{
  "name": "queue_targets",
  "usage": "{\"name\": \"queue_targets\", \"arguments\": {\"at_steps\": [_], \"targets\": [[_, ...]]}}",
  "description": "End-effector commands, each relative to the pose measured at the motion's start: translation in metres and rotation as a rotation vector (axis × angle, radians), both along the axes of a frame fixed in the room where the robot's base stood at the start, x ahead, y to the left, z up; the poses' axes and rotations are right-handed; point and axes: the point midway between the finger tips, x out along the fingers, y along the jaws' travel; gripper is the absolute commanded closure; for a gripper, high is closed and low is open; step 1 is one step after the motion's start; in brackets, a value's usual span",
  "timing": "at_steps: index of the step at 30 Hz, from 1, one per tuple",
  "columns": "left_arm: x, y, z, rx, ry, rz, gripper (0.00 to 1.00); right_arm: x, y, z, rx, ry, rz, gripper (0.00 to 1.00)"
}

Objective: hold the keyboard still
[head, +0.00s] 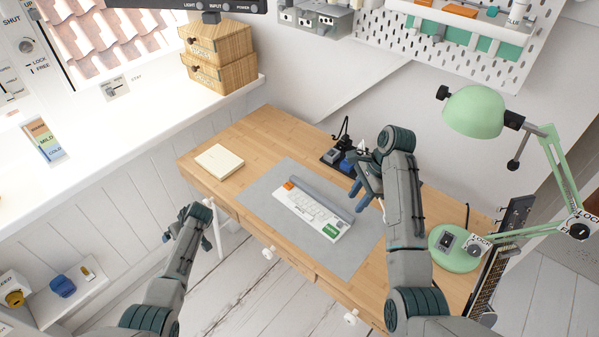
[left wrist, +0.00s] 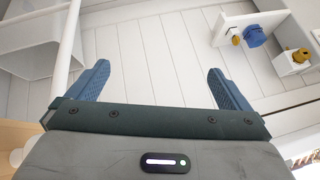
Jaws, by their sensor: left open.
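The keyboard (head: 304,205) is white with an orange patch at its left end and a green patch at its right end. It lies at a slant on a grey mat (head: 262,206) on the wooden desk. A grey bar runs along its far edge. My right gripper (head: 360,196) is beyond the keyboard's right end, its blue fingers apart and pointing down, with nothing seen between them. My left gripper is off the desk's left front side, over the floor. In the left wrist view the left gripper (left wrist: 162,84) is open and empty. The keyboard is not in that view.
A pale notepad (head: 219,161) lies on the desk at the left. A dark device (head: 338,157) stands behind the mat, partly hidden by my right arm. A green lamp (head: 456,250) stands at the right. The mat's left side is clear.

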Motion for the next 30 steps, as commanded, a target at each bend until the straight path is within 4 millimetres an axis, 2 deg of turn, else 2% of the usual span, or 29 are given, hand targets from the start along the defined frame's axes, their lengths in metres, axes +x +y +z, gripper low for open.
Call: {"name": "queue_targets", "arguments": {"at_steps": [1, 5, 6, 8, 9, 10, 15, 20, 24, 27, 30], "targets": [[0.019, 0.006, 0.028, 0.02, -0.039, 0.045, 0.0, 0.0, 0.0, 0.0, 0.0, 0.0, 0.0, 0.64], [0.055, 0.018, 0.096, 0.063, -0.134, 0.183, 0.0, 0.0, 0.0, 0.0, 0.0, 0.0, 0.0, 0.64], [0.065, 0.017, 0.118, 0.067, -0.165, 0.228, 0.0, 0.0, 0.0, 0.0, 0.0, 0.0, 0.0, 0.64], [0.08, 0.008, 0.15, 0.059, -0.205, 0.297, 0.0, 0.0, 0.0, 0.0, 0.0, 0.0, 0.0, 0.64], [0.089, -0.012, 0.165, 0.028, -0.215, 0.331, 0.0, 0.0, 0.0, 0.0, 0.0, 0.0, 0.0, 0.64], [0.093, -0.029, 0.169, -0.003, -0.208, 0.345, 0.0, 0.0, 0.0, 0.0, 0.0, 0.0, 0.0, 0.64], [0.101, -0.132, 0.174, -0.183, -0.123, 0.332, 0.0, 0.0, 0.0, 0.0, 0.0, 0.0, 0.0, 0.64], [0.101, -0.228, 0.185, -0.341, -0.025, 0.28, 0.0, 0.0, 0.0, 0.0, 0.0, 0.0, 0.0, 0.64], [0.095, -0.304, 0.202, -0.461, 0.057, 0.223, 0.0, 0.0, 0.0, 0.0, 0.0, 0.0, 0.0, 0.64], [0.088, -0.347, 0.215, -0.524, 0.108, 0.183, 0.0, 0.0, 0.0, 0.0, 0.0, 0.0, 0.0, 0.64], [0.082, -0.377, 0.225, -0.569, 0.146, 0.153, 0.0, 0.0, 0.0, 0.0, 0.0, 0.0, 0.0, 0.64]]}}
